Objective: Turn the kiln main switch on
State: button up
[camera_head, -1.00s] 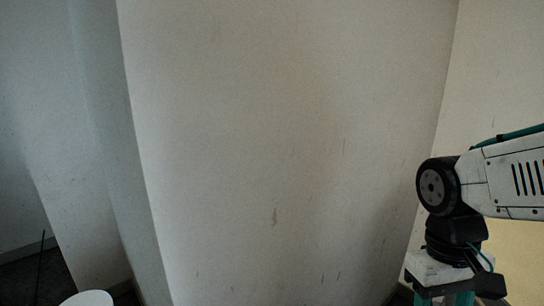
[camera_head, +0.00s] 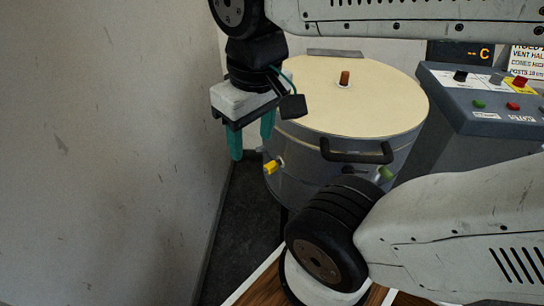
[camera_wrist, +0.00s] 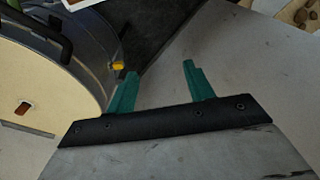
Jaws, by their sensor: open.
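The kiln (camera_head: 340,100) is a round metal drum with a cream lid, a black handle and a brown plug in the lid. Its control panel (camera_head: 480,100) stands at the right, with a black knob (camera_head: 460,76), a red switch (camera_head: 520,81), and green and red buttons. I cannot tell which control is the main switch. My gripper (camera_head: 252,140) has teal fingers, points down and hangs at the kiln's left edge, away from the panel. In the wrist view my gripper (camera_wrist: 158,75) is open and empty, with the kiln lid (camera_wrist: 40,85) at the left.
A display (camera_head: 462,54) reading "-- C" and a notice (camera_head: 527,60) are behind the panel. A yellow part (camera_head: 272,166) and a green part (camera_head: 384,174) stick out from the kiln's side. A wall (camera_head: 110,150) stands close at the left. Dark floor (camera_head: 240,215) shows between wall and kiln.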

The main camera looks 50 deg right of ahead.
aim_at(519, 80)
jog(key=z, duration=2.75)
